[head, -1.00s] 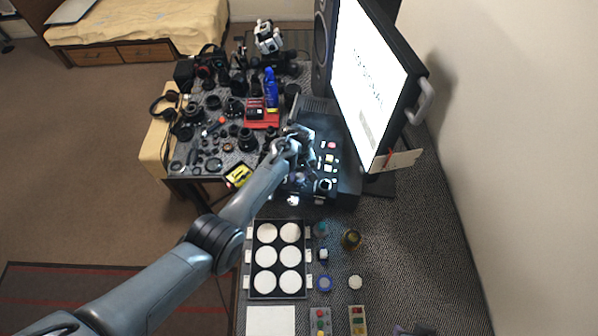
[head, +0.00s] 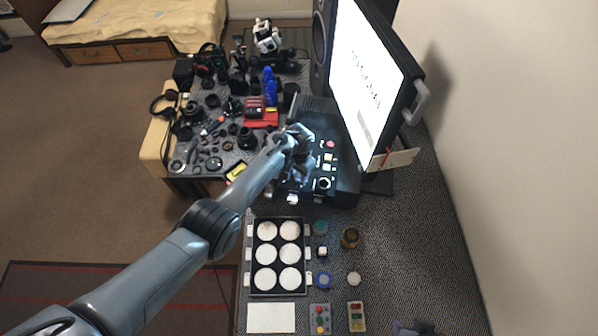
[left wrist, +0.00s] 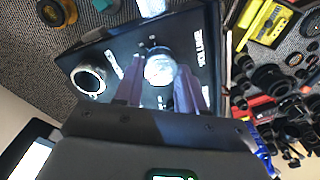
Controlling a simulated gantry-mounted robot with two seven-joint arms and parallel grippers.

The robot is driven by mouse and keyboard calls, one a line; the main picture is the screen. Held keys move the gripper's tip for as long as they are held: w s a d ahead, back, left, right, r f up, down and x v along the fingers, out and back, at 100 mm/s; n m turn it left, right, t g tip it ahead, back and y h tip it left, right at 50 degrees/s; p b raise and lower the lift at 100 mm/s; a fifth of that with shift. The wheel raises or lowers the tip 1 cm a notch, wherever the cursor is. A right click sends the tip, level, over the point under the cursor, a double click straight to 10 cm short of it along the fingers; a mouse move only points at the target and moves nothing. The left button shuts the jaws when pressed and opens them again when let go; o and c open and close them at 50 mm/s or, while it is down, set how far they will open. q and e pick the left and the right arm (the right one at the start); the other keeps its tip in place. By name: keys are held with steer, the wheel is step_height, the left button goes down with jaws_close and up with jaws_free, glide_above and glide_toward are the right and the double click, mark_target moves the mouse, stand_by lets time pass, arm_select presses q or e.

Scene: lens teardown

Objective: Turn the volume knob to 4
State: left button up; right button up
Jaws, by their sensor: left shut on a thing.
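A black box with a control panel (head: 338,165) stands in front of the monitor. It also shows in the left wrist view (left wrist: 125,42). My left gripper (head: 302,172) reaches down over the panel. In the left wrist view its two fingers (left wrist: 160,88) stand on either side of a small silver knob (left wrist: 158,68) and are shut on it. White lettering beside the knob is turned and too small to read surely, so its setting cannot be told. A larger round ring-like control (left wrist: 88,80) is apart from the fingers; it also shows in the head view (head: 324,183).
The bright monitor (head: 366,85) stands close behind the panel. Camera parts crowd the table at left, with a blue bottle (head: 270,87) and red tray (head: 262,117). A tray of white discs (head: 278,293) and small jars lie in front. A dark shape at the bottom edge is unclear.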

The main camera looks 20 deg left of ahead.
arm_select(q)
steer(key=m, duration=0.4)
steer(key=shift+m, duration=0.3)
steer(key=shift+d+m+b, duration=0.1)
steer(key=shift+m+b, duration=0.35)
steer(key=shift+m, duration=1.75)
steer(key=o, duration=1.1)
steer(key=shift+c, duration=0.2)
